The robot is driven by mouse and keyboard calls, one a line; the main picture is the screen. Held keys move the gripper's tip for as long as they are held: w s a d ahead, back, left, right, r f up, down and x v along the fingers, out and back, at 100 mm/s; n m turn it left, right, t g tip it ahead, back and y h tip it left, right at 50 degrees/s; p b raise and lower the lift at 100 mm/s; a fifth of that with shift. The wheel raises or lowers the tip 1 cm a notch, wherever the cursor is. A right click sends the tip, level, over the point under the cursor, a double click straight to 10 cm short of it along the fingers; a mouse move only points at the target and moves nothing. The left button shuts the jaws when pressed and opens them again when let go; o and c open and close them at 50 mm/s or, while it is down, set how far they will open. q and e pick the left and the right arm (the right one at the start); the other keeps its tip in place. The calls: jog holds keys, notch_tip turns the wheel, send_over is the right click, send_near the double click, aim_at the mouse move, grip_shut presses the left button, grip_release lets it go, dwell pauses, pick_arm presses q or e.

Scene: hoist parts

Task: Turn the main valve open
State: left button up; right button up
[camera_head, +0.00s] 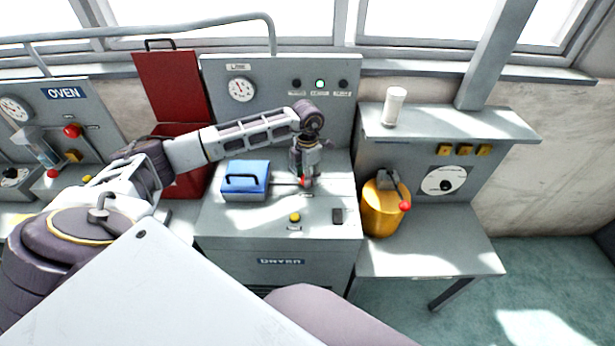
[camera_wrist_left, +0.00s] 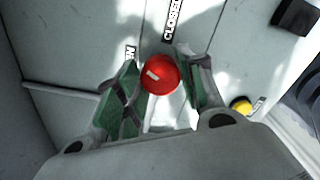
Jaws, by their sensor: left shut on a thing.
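The valve's red ball knob (camera_wrist_left: 160,75) sits between the fingers of my left gripper in the left wrist view. A small red part of it (camera_head: 302,182) shows below the gripper in the head view, on the dryer console top. My left gripper (camera_head: 303,178) reaches down to it from above and is shut on the knob; its green-padded fingers (camera_wrist_left: 155,98) are on either side. A "CLOSED" label lies above the knob in the wrist view, and a partly hidden label ending in "N" lies to its left. Most of the valve handle is hidden. My right gripper is not in view.
A blue box (camera_head: 246,181) stands left of the gripper on the dryer console (camera_head: 225,222). A yellow button (camera_head: 295,217) and a dark switch (camera_head: 337,215) are in front. A yellow canister (camera_head: 379,212) stands to the right. A red open-lidded bin (camera_head: 172,85) is behind left.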

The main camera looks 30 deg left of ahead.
pick_arm(q)
jog(key=n+b, duration=0.1)
jog(key=n, duration=0.4)
jog(key=shift+a, duration=0.1)
jog(key=shift+n, duration=0.3)
dwell(0.4)
jog(key=o, duration=1)
jog(key=shift+r, duration=0.2)
jog(key=shift+r, duration=5.85)
jog(key=shift+f, duration=0.1)
